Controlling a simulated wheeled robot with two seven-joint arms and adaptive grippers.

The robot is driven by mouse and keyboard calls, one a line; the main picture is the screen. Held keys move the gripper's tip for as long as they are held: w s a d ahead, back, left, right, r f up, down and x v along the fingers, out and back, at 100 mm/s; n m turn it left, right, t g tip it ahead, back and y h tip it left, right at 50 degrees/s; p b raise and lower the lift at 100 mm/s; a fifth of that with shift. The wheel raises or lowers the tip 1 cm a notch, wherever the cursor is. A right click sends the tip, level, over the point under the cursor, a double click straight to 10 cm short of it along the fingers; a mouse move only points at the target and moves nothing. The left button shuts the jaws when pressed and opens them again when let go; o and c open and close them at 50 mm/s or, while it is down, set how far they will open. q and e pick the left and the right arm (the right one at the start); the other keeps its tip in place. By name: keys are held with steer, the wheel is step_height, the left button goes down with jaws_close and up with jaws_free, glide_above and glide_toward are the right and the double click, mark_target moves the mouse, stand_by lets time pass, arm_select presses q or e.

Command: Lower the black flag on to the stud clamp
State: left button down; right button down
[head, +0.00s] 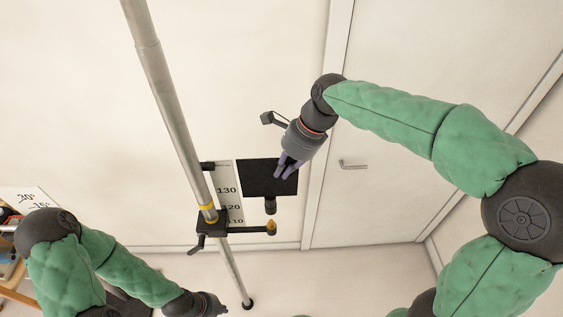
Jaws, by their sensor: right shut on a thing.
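The black flag (258,180) is a flat dark square in the middle of the view. My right gripper (285,172) comes down from above right and is shut on the flag near its upper right part. A short dark socket (270,205) sticks out below the flag. The stud clamp (212,222) sits on the pole, with an arm to the right ending in an orange-brown stud (271,227). The socket appears above the stud with a small gap; depth is hard to judge. My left gripper (215,305) is low in the view, away from the flag; its finger opening is unclear.
A steel pole (170,100) with a yellow band slants down to a dark foot (248,304). A white scale board (229,190) marked 130, 120, 110 stands behind the flag. A shelf with props (12,240) is at left. A door (400,150) is behind.

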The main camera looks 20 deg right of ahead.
mark_target(280, 195)
steer(key=shift+f, duration=0.4)
steer(key=f+b, duration=0.1)
steer(key=b, duration=0.1)
steer(key=f+b, duration=0.1)
steer(key=f, duration=0.1)
steer(key=shift+w+f+b, duration=0.2)
steer(key=shift+f+b, duration=0.05)
steer(key=shift+b, duration=0.15)
steer(key=shift+w+f+b, duration=0.2)
steer(key=shift+f+b, duration=0.65)
steer(key=shift+s+f+b, duration=0.1)
steer(key=shift+f+b, duration=0.15)
steer(key=shift+b, duration=0.1)
steer(key=shift+r, duration=0.1)
steer(key=shift+f+p, duration=0.2)
steer(key=shift+p, duration=0.5)
steer(key=shift+f+b, duration=0.5)
steer(key=shift+f, duration=1.15)
stand_by(3.2)
